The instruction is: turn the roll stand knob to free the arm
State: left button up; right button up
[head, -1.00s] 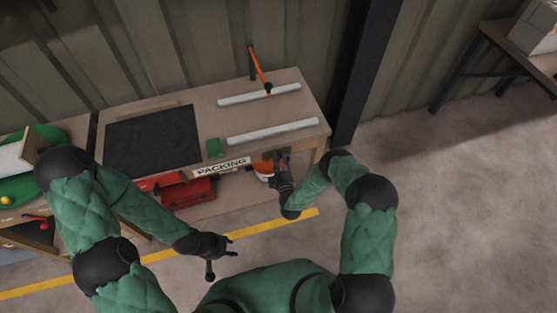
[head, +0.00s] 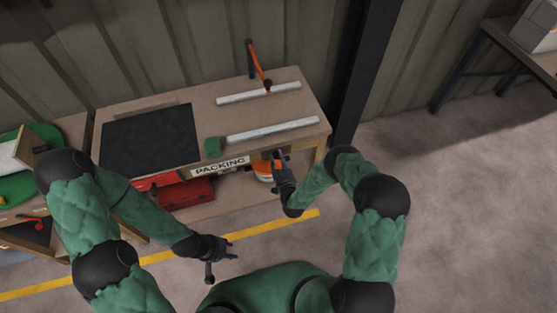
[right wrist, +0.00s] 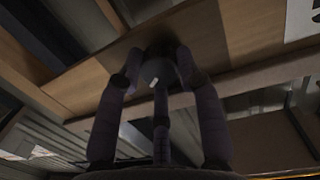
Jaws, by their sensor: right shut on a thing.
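In the right wrist view a dark round knob (right wrist: 158,75) with a small white mark sits on the bench's wooden front. My right gripper (right wrist: 157,68) has its fingers around it and is shut on it. In the head view my right gripper (head: 279,158) is at the front edge of the packing bench (head: 208,115), right of the PACKING label, and hides the knob. An orange arm (head: 258,66) on a dark post stands at the back of the bench, slanting down to the right. My left gripper (head: 222,264) is open and empty, away from the bench front.
A red case (head: 187,193) and an orange-and-white object (head: 263,171) are on the shelf below. A dark column (head: 365,75) stands right of the bench.

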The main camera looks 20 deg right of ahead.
jog(key=m+b, duration=0.1)
jog(key=m, duration=0.4)
jog(key=shift+w+r+y+b, duration=0.1)
jog(key=shift+r+y+b, duration=0.1)
jog(key=shift+y+b, duration=0.2)
jog(key=shift+d+m, duration=0.1)
jog(key=shift+m, duration=0.9)
jog(key=shift+w+d+r, duration=0.1)
jog(key=o, duration=1.1)
jog(key=shift+o, duration=0.2)
jog(key=s, duration=1.2)
jog(key=shift+d+r, duration=0.15)
jog(key=shift+r, duration=0.2)
